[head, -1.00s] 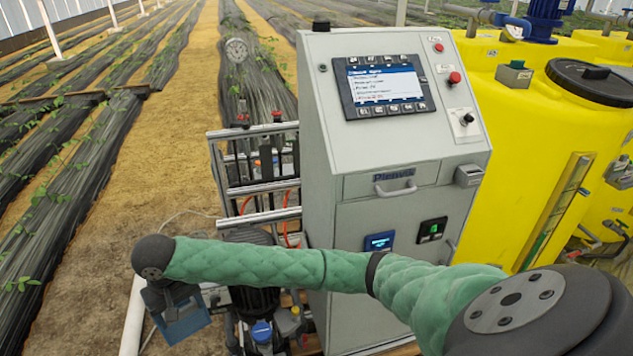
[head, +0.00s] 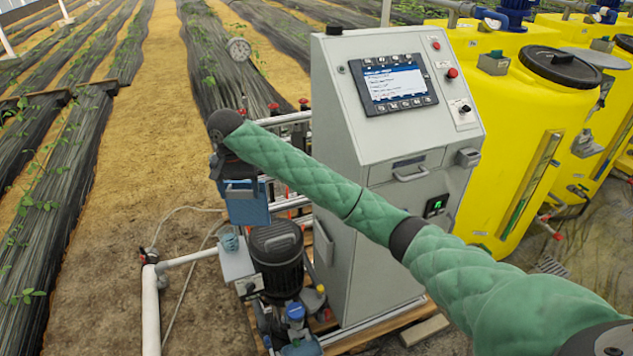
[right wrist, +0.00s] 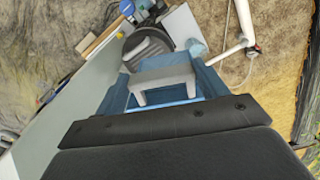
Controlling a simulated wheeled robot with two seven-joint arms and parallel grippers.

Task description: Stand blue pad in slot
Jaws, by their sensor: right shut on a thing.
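The blue pad (head: 250,212) hangs from my right gripper (head: 240,190), above the dark pump motor at the left of the grey control cabinet. The pad hangs roughly upright, apart from the cabinet front. I cannot make out the slot for certain. My left gripper is not in view.
The grey cabinet (head: 400,140) stands just right of the pad, with a small grey box (head: 468,158) on its right edge. The pump motor (head: 276,255) and white pipe (head: 150,305) lie below. Yellow tanks (head: 500,130) stand right. Bare soil lies left.

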